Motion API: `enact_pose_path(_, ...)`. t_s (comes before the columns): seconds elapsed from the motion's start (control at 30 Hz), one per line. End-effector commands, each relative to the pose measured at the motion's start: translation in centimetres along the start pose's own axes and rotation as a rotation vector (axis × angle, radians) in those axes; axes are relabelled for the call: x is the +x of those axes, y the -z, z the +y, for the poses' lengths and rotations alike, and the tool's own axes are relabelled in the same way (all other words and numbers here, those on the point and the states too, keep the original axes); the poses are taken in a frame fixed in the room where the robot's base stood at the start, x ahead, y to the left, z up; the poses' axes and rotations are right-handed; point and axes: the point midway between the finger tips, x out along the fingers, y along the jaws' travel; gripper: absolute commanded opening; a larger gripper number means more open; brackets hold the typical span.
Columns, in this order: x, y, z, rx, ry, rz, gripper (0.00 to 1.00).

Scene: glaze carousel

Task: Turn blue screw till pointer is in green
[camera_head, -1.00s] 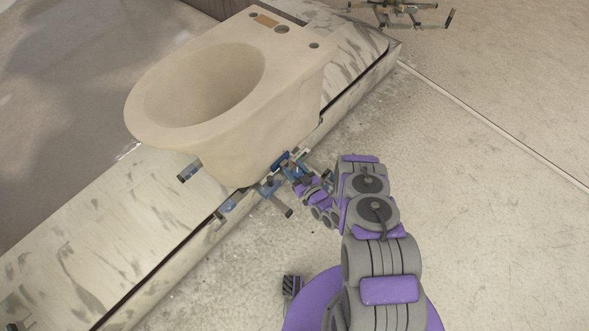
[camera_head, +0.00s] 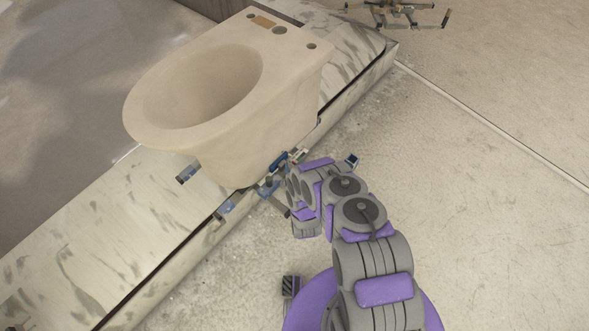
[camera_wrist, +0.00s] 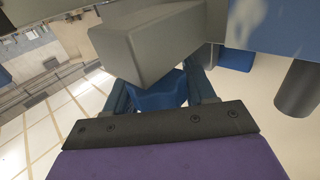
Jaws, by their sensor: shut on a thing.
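The blue screw (camera_wrist: 160,94) shows in the wrist view between the two dark blue fingers of my gripper (camera_wrist: 161,88), which is shut on it. A grey block (camera_wrist: 150,45) in front hides part of the screw. In the head view my wrist hides the fingers and the screw, at the blue and metal frame (camera_head: 268,187) beside the toilet-shaped bowl's base. I cannot make out a pointer or a green zone in either view.
The beige unglazed toilet bowl (camera_head: 290,95) stands on a marbled platform (camera_head: 100,235). A blue bar (camera_wrist: 285,25) and a dark cylinder (camera_wrist: 298,88) are close to my gripper in the wrist view. Another metal frame (camera_head: 400,14) lies at the top right. The floor at right is clear.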

Motion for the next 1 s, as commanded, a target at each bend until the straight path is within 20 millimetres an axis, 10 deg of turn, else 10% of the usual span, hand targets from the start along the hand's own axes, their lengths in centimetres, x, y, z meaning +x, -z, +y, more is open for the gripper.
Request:
enact_pose_path(0.67,-0.34,-0.16,-0.07,0.003,-0.044,-0.005,0.24)
enact_pose_path(0.7,-0.35,-0.17,-0.07,0.003,-0.044,-0.006,0.58)
enact_pose_path(1.0,-0.19,0.0,-0.07,0.003,-0.044,-0.001,0.76)
